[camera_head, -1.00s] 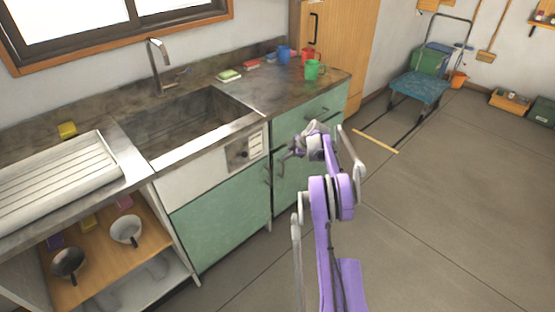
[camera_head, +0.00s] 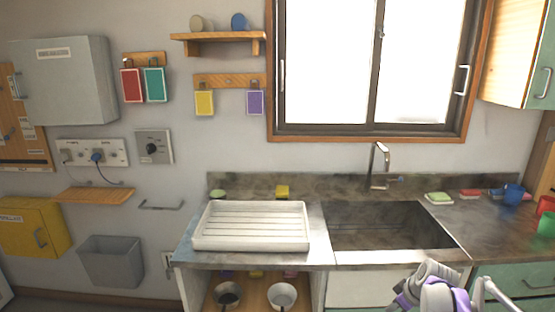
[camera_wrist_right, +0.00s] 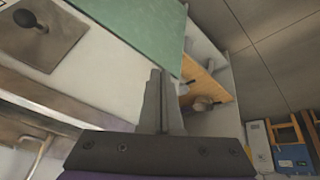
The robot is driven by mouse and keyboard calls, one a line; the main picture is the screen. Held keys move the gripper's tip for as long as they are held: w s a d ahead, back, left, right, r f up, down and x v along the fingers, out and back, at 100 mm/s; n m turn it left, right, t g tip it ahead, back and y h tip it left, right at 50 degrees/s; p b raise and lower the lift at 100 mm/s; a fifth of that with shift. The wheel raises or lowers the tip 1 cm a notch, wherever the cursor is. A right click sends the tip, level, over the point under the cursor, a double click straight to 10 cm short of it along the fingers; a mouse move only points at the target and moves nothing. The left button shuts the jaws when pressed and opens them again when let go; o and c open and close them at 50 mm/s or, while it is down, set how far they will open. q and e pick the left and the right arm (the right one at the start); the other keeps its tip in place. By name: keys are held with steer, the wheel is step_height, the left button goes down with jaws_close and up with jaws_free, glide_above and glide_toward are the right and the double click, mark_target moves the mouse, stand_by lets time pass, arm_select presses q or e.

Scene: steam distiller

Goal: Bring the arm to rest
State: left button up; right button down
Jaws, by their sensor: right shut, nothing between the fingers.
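My right arm, purple and grey, reaches up from the bottom right of the head view in front of the sink counter. Its wrist and gripper (camera_head: 432,280) are partly cut off by the lower edge. In the right wrist view the two dark fingers of the right gripper (camera_wrist_right: 158,82) lie together, shut and empty. They are in front of the sink cabinet, with its green door (camera_wrist_right: 140,28) beyond them. My left gripper is not in view.
The counter holds a sink (camera_head: 385,230), a white drainer tray (camera_head: 250,241) and cups (camera_head: 513,195) at right. Under it, an open shelf (camera_wrist_right: 203,76) holds bowls. A grey bin (camera_head: 110,262) hangs at left. Open floor (camera_wrist_right: 275,45) shows in the wrist view.

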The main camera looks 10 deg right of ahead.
steer(key=s+a+r+m, duration=0.15)
steer(key=s+a, duration=0.25)
steer(key=a, duration=0.7)
steer(key=s+a+f+m, duration=0.1)
steer(key=s+a+f, duration=0.1)
steer(key=s+a, duration=0.75)
steer(key=s+a+f+m, duration=0.2)
steer(key=s+a, duration=0.6)
steer(key=s, duration=0.3)
step_height(320, 180, up, 12)
steer(key=w+p, duration=0.1)
steer(key=p, duration=1)
steer(key=shift+w+f, duration=0.25)
steer(key=shift+w, duration=0.1)
steer(key=shift+s, duration=0.1)
